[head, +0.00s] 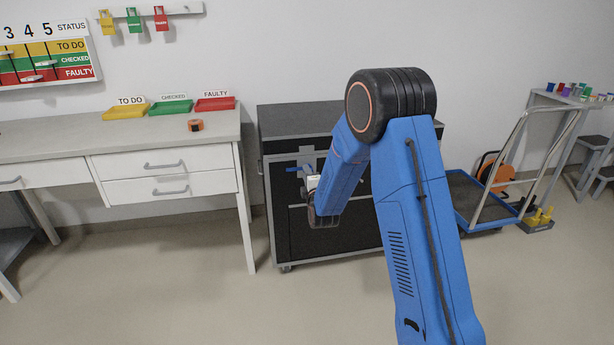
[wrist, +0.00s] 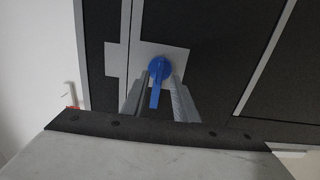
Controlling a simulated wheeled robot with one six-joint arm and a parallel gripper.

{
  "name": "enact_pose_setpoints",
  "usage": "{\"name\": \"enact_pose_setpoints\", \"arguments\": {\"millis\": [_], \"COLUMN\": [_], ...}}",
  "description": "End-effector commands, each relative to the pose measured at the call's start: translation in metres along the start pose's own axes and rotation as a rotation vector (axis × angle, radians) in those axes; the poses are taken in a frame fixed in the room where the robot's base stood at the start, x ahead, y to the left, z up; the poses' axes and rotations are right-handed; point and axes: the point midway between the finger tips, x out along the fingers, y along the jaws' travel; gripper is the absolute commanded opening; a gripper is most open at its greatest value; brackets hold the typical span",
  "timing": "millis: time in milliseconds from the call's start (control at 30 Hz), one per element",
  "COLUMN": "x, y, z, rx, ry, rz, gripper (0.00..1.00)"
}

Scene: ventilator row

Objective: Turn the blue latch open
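The blue latch (wrist: 157,72) has a round hub and a straight handle, on a grey plate on the dark cabinet's front. In the wrist view its handle points down the picture, between my gripper's two grey fingers. My gripper (wrist: 156,92) is open, one finger on each side of the handle, with a visible gap at the left finger. I cannot tell whether the right finger touches it. In the head view the latch (head: 292,169) shows as a small blue bar pointing left, and my arm partly covers the area beside it.
The dark cabinet (head: 290,125) with grey edges stands against the wall. A desk (head: 60,145) with drawers and coloured trays is to its left. A trolley (head: 470,195) stands to its right. The floor in front of the desk is clear.

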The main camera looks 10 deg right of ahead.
Motion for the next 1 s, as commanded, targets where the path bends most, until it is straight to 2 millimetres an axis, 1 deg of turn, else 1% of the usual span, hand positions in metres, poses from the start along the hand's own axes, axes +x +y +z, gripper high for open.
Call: {"name": "enact_pose_setpoints", "arguments": {"millis": [233, 367, 467, 567, 1000], "x": [0.0, -0.008, -0.022, -0.041, -0.128], "y": [0.001, 0.001, 0.001, 0.001, 0.0], "z": [0.0, 0.0, 0.0, 0.0, 0.0], "rx": [0.001, 0.001, 0.001, 0.0, 0.0], "ry": [-0.001, -0.001, 0.0, 0.0, 0.001], "rz": [0.002, 0.002, 0.001, 0.002, 0.0], "gripper": [0.27, 0.27, 0.27, 0.27, 0.27]}}
